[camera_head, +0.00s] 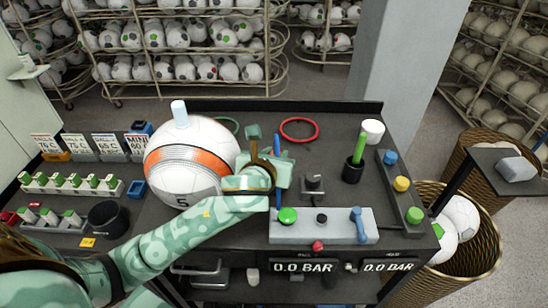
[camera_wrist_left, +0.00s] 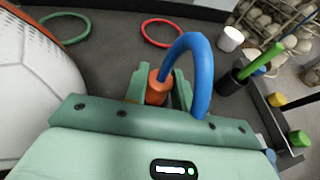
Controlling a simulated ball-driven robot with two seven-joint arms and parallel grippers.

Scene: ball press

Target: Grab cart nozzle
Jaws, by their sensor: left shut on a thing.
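My left gripper (camera_head: 278,165) comes in over the workbench to the right of the large white ball (camera_head: 190,140) with an orange band. In the left wrist view, its green fingers (camera_wrist_left: 165,88) are shut on the orange cart nozzle (camera_wrist_left: 157,86). A blue hose (camera_wrist_left: 200,65) arches up beside the nozzle and over to the right. In the head view the gripper hides the nozzle, and parts of the blue hose (camera_head: 277,146) show around it. My right gripper is not in view.
A grey control panel (camera_head: 340,232) with a green button stands at the front. A black holder (camera_head: 352,171) with a green stick, a white cup (camera_head: 373,130) and a red ring (camera_head: 299,128) are to the right and behind. Small colored items fill the left side.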

